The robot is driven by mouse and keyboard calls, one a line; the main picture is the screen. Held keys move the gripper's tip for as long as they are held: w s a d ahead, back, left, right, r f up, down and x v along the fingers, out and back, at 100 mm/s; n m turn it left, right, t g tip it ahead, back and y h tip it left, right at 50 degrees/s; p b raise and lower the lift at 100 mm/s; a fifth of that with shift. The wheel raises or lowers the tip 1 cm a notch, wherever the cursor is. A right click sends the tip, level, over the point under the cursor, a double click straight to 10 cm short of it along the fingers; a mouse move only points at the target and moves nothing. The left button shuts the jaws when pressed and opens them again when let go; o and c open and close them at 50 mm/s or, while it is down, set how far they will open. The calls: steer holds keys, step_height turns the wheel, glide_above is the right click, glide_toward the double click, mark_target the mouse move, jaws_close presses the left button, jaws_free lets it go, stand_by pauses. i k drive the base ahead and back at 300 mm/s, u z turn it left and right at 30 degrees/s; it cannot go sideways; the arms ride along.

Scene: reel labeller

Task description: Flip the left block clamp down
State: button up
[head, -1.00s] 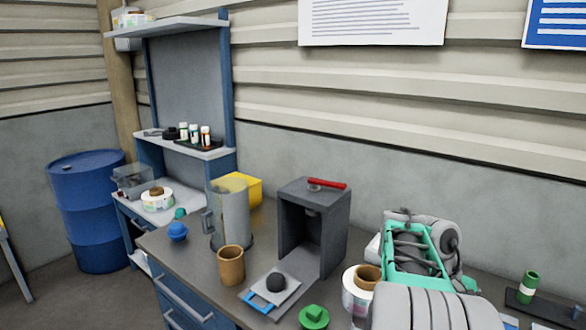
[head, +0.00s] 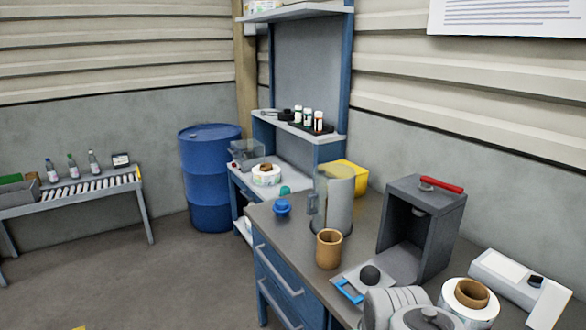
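I cannot make out a part that is clearly the left block clamp. A dark grey open-fronted housing (head: 440,225) stands on the workbench (head: 290,244), with a red lever (head: 441,185) lying flat on its top. In front of it is a pale sliding plate (head: 383,284) with a black knob (head: 370,274) and a blue handle (head: 350,290). Only grey rounded links of my arm show at the bottom edge, in front of the housing. My gripper is not in view.
A brown cup (head: 329,250), a clear cylinder (head: 338,205), a blue knob (head: 282,207) and a yellow box (head: 350,176) stand left of the housing. A label reel (head: 452,303) and white box (head: 505,279) are at right. A blue drum (head: 207,180) and roller conveyor (head: 85,188) stand farther left, beyond open floor.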

mark_target(554, 298)
steer(key=z, duration=2)
steer(key=k, duration=1.35)
steer(key=u, duration=0.65)
steer(key=i, duration=1.3)
steer(key=z, duration=0.75)
